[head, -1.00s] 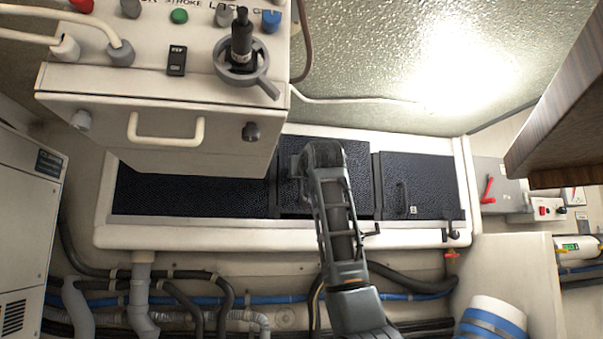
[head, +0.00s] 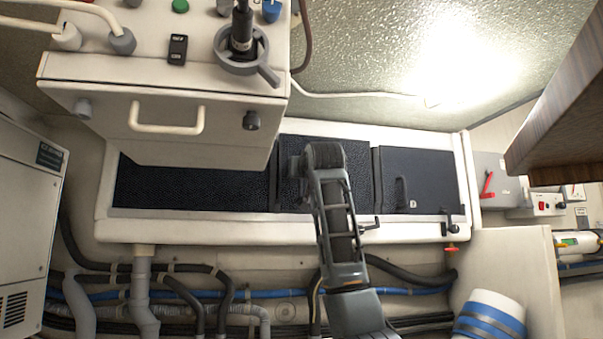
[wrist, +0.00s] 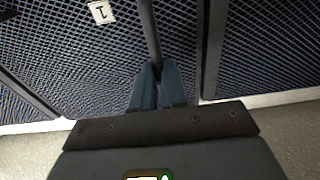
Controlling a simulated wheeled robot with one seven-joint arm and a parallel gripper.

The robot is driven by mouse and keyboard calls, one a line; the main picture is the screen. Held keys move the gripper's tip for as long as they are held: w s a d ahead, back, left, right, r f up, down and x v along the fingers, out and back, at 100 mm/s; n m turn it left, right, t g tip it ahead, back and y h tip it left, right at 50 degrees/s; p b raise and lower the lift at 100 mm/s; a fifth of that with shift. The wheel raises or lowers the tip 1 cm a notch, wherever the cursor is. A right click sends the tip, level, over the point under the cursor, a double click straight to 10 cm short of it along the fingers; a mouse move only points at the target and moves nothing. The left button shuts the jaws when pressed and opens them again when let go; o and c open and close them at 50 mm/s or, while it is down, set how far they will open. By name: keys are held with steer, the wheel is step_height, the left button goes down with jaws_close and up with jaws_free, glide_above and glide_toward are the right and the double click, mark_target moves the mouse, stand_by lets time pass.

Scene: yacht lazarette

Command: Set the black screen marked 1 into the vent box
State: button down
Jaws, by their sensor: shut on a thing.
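The black screen marked 1 (wrist: 85,60) is a dark mesh panel with a white label reading 1 (wrist: 101,12) in the wrist view. My gripper (wrist: 155,82) has its blue fingers shut on the black bar handle (wrist: 150,35) of this screen. In the head view the screen (head: 361,170) lies at the middle of the vent box (head: 270,232), a long white-rimmed tray. My gripper (head: 299,166) is over its left part, mostly hidden by my wrist. I cannot tell whether the screen sits flush.
Another dark screen (head: 430,170) with a handle and small label fills the box's right end. Dark mesh (head: 190,185) fills the left part. A white control cabinet (head: 200,100) overhangs the left. A latch lever (head: 449,221) stands at the front right rim. Hoses run below.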

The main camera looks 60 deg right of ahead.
steer(key=shift+f, duration=0.5)
steer(key=c, duration=1.3)
jaws_free()
steer(key=shift+c, duration=0.2)
steer(key=shift+o, duration=1.2)
steer(key=shift+f, duration=0.1)
steer(key=shift+b, duration=0.3)
steer(key=b+v, duration=0.2)
steer(key=v, duration=0.5)
steer(key=shift+s+a, duration=0.25)
steer(key=shift+a, duration=0.1)
